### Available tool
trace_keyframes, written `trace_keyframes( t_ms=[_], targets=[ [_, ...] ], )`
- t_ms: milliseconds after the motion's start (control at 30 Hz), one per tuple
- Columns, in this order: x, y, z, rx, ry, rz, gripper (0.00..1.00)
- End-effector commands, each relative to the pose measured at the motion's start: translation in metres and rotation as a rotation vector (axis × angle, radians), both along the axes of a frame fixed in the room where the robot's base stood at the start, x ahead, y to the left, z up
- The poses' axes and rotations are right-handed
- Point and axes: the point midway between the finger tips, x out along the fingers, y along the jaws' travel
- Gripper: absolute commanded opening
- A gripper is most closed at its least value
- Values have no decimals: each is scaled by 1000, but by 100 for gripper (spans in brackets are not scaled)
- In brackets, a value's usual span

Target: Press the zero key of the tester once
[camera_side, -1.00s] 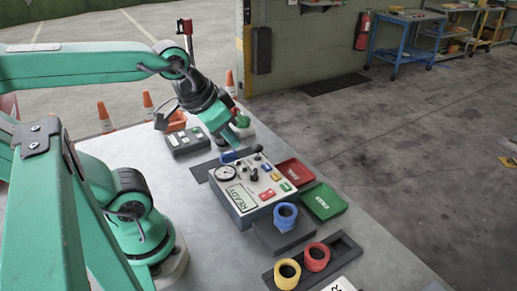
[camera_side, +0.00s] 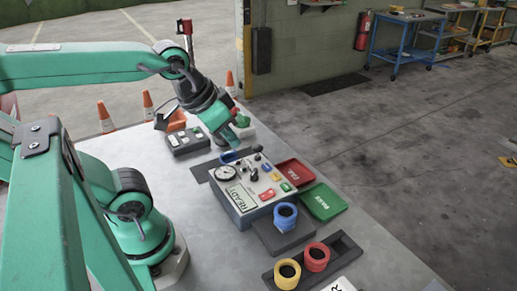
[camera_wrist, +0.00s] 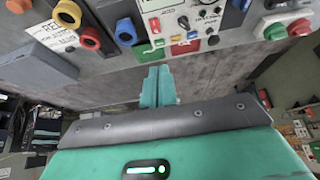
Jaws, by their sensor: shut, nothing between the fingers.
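Key labels are too small to read, so I cannot tell which one is the zero key. My gripper (camera_side: 235,147) is shut and empty, pointing down above the far end of the tester, apart from the keys. In the wrist view my gripper's fingertips (camera_wrist: 158,70) are together, and part of the tester (camera_wrist: 195,15) shows at the top.
A red tray (camera_side: 293,172) and green tray (camera_side: 323,203) lie right of the tester. A grey button box (camera_side: 187,140) is behind left.

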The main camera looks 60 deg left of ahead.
Motion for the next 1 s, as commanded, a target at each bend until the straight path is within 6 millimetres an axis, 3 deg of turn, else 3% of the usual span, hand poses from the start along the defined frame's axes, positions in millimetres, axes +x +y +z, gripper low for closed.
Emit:
trace_keyframes(
  t_ms=[367,567,1000],
  targets=[
    [1,0,0,3,-1,-4,0],
    [12,4,-3,28,-7,-34,0],
    [70,31,-25,191,-50,-223,0]
  ],
)
